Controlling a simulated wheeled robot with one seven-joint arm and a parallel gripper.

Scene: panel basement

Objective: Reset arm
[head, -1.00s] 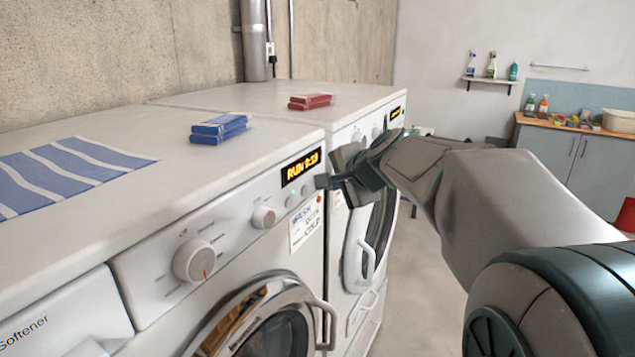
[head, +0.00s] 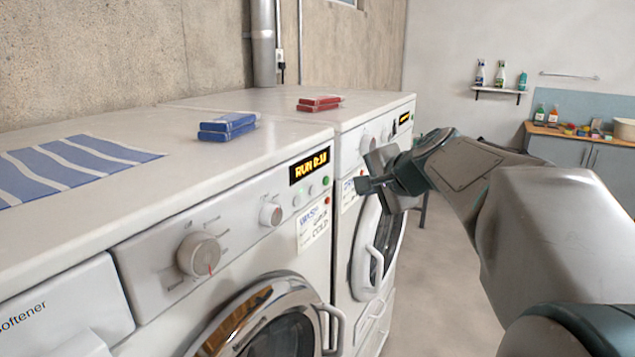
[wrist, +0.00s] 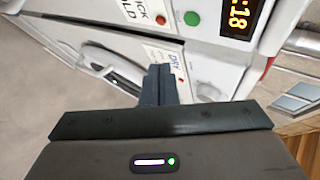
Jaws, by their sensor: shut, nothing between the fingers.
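My gripper (head: 361,185) is shut and empty in the head view. In the wrist view my gripper's fingers (wrist: 160,72) are together, pointing toward a panel with a DRY label.
Blue boxes (head: 227,126) and a blue-and-white striped cloth (head: 75,168) lie on the near machine. Red boxes (head: 319,103) lie on the far one. A cabinet (head: 600,165) and a shelf with bottles (head: 499,91) stand at the back right.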

